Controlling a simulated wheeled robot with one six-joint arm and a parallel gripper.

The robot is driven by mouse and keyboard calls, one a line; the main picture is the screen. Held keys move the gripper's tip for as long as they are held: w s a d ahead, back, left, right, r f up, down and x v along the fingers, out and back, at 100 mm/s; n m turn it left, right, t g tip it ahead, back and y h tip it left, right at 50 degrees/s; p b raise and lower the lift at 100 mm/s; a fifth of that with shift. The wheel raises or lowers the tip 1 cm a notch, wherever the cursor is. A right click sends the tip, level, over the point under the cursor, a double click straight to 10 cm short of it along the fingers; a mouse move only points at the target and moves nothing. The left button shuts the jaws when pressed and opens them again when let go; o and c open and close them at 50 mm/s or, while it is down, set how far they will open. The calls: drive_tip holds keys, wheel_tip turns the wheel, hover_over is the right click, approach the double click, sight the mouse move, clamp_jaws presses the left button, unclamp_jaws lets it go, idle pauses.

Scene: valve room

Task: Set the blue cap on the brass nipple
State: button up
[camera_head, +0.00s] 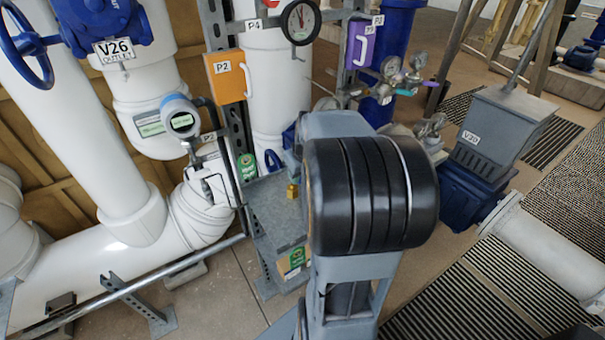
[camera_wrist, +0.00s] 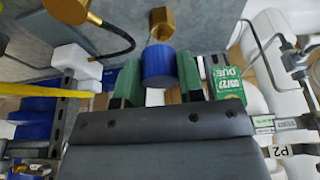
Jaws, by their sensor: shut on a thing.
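In the wrist view, the blue cap (camera_wrist: 159,68) is between the two green fingers of my gripper (camera_wrist: 158,80), which is shut on it. The brass nipple (camera_wrist: 161,22) shows just above the cap in that picture, with its short narrow end pointing toward the cap. The cap looks close to this end and roughly in line with it. I cannot tell whether they touch. In the head view, my own arm hides the gripper and the cap. A small brass piece (camera_head: 292,190) shows at the grey bench there; I cannot tell if it is the nipple.
A second brass fitting (camera_wrist: 68,10) with a black hose (camera_wrist: 112,50) lies to the left in the wrist view. A green tag (camera_wrist: 228,84) is close to the right finger. The grey bench (camera_head: 270,208) stands among white pipes (camera_head: 150,230) and an orange P2 box (camera_head: 228,77).

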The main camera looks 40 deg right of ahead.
drive_tip(key=w, duration=0.1)
drive_tip(key=w+f, duration=0.1)
drive_tip(key=w, duration=0.1)
drive_tip(key=w+f, duration=0.1)
drive_tip(key=w, duration=0.1)
drive_tip(key=shift+d, duration=0.3)
drive_tip(key=shift+f+b, duration=1.1)
drive_tip(key=shift+f, duration=0.05)
drive_tip(key=shift+s+f+b, duration=0.15)
drive_tip(key=shift+f+b, duration=0.45)
drive_tip(key=shift+b, duration=0.1)
idle(1.0)
drive_tip(key=shift+f, duration=0.3)
drive_tip(key=shift+f+b, duration=0.45)
drive_tip(key=shift+b, duration=0.2)
idle(0.3)
idle(0.3)
drive_tip(key=o, duration=0.9)
drive_tip(key=p+v, duration=0.1)
drive_tip(key=v, duration=1.3)
